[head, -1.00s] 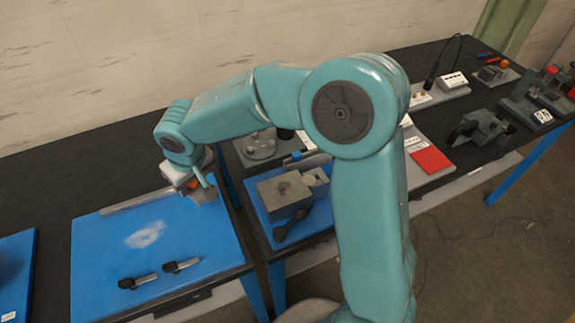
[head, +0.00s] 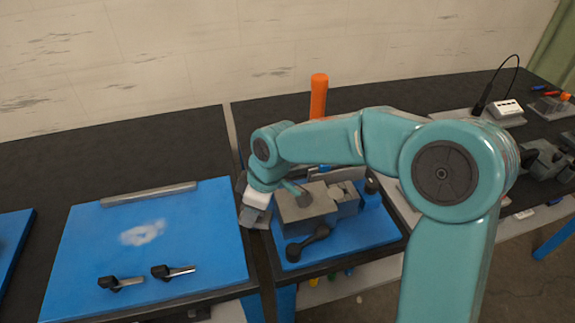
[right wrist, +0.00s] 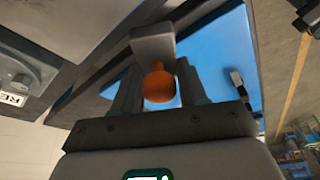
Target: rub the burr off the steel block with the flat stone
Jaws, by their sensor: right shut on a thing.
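My right gripper (right wrist: 160,95) is shut on an orange knob (right wrist: 160,86). Beyond the knob is a grey flat-faced piece (right wrist: 153,42), which appears to be the flat stone. In the head view, the right gripper (head: 255,208) is at the left side of a grey block (head: 305,206), apparently the steel block. The gripper's fingers and the stone are mostly hidden there. I cannot tell whether the stone touches the block. No burr can be made out. My left gripper is not in view.
An orange post (head: 318,95) stands behind the block. Small fixtures (head: 545,160) stand far right. The black bench top (head: 60,185) behind the board is clear.

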